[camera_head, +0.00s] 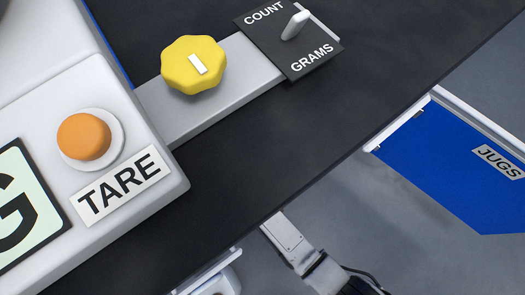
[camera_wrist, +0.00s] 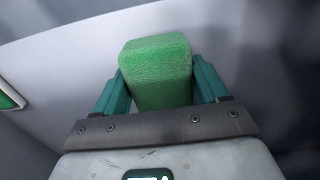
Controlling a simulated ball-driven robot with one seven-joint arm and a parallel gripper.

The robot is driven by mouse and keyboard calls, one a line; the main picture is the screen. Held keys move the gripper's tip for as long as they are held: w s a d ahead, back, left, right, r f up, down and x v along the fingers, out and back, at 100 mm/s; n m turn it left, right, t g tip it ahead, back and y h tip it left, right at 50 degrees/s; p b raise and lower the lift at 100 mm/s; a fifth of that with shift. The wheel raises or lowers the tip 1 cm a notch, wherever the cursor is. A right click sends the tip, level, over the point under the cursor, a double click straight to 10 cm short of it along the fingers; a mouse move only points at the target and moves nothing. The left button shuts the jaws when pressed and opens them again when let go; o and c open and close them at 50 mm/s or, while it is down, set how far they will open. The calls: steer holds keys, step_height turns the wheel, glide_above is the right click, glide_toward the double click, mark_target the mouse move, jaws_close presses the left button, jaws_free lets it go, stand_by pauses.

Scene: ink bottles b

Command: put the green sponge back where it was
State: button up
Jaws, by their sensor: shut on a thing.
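The green sponge (camera_wrist: 157,52) is a block with a rough face, seen in the middle of the wrist view. My gripper (camera_wrist: 158,80) is shut on it, with one teal finger against each side. The sponge's far end sticks out beyond the fingers. A pale grey surface lies behind it in the wrist view; whether the sponge touches it I cannot tell. I do not see the sponge in the head view. Part of my arm shows at the bottom of that view. The sponge's earlier place cannot be made out.
In the head view, a pale scale (camera_head: 165,200) with an orange TARE button (camera_head: 84,137) stands on a dark worktop (camera_head: 270,160). A yellow knob (camera_head: 193,66) and a COUNT/GRAMS switch (camera_head: 295,25) lie beyond. A blue JUGS panel (camera_head: 440,165) is at right, past the worktop edge.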

steer(key=shift+w+a+f+b, duration=0.2)
steer(key=shift+w+f+b, duration=0.05)
steer(key=shift+w+b, duration=0.05)
step_height(320, 180, down, 3)
steer(key=shift+f+b, duration=0.1)
steer(key=shift+b, duration=1)
steer(key=o, duration=1.2)
steer(key=shift+r+p, duration=2.3)
steer(key=shift+r, duration=1.6)
